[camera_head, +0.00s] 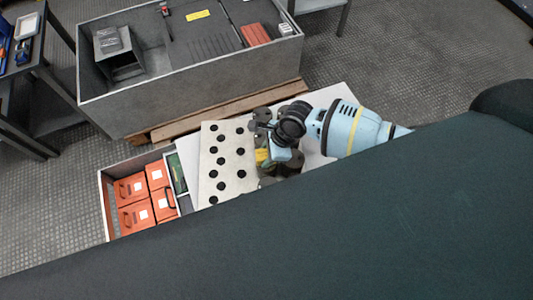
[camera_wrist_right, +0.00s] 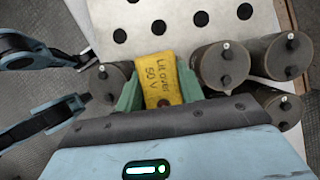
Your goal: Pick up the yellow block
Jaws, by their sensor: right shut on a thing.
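The yellow block (camera_wrist_right: 160,78), with black lettering on its face, is held between the two green fingertips of my right gripper (camera_wrist_right: 158,92) in the right wrist view. My right gripper (camera_head: 272,157) is shut on it beside the perforated pale plate, and only a bit of the yellow block (camera_head: 263,156) shows in the head view. Whether the block is clear of its support I cannot tell. A second pair of jointed fingers, which appears to be my left gripper (camera_wrist_right: 82,82), stands open and empty at the left of the wrist view; it is hidden in the head view.
Dark cylindrical capacitors (camera_wrist_right: 225,65) stand close around the block. The pale plate with black holes (camera_head: 224,150) lies beside them. Orange boxes (camera_head: 132,188) fill a crate at left. A large grey bin (camera_head: 190,85) stands behind. My dark body hides the foreground.

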